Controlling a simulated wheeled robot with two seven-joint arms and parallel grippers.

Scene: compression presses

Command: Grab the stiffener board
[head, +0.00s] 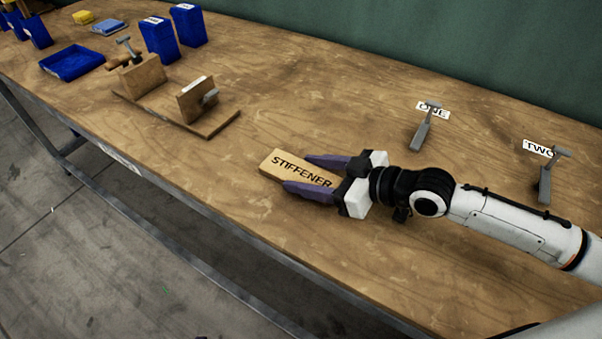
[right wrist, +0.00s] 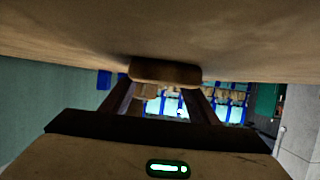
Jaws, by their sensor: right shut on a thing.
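The stiffener board (head: 279,162) is a light wooden block with the black word STIFFENER on it. Part of the board's right end is hidden by the gripper. In the right wrist view the board's end (right wrist: 165,72) shows between the fingertips, against the bench surface. My left gripper is not in view.
A wooden press (head: 195,128) stands left of the board. Blue bins (head: 188,25) and a blue tray (head: 72,63) are at the back left. Grey clamps (head: 421,135) (head: 545,182) stand by labels ONE and TWO. The bench between press and labels is clear.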

